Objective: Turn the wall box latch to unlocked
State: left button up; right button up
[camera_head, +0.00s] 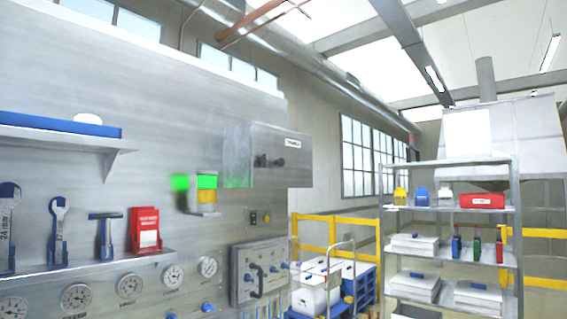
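The wall box (238,156) is a grey metal cabinet fixed to the metal wall panel, right of the picture's middle left. Its front face carries a small white label and a dark latch (270,161) with a round knob, sticking out to the right. The latch's exact turn position is too small to tell. Neither my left gripper nor my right gripper shows in the head view.
A signal lamp (207,182) glows green left of the box. Below are a small switch plate (260,217) and a valve panel (262,272). A tool shelf (90,276) juts out at left. A shelving rack (449,162) and yellow railings stand at right.

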aim_at(263, 161)
jog(key=z, duration=0.6)
jog(key=i, duration=1)
jog(key=z, duration=0.05)
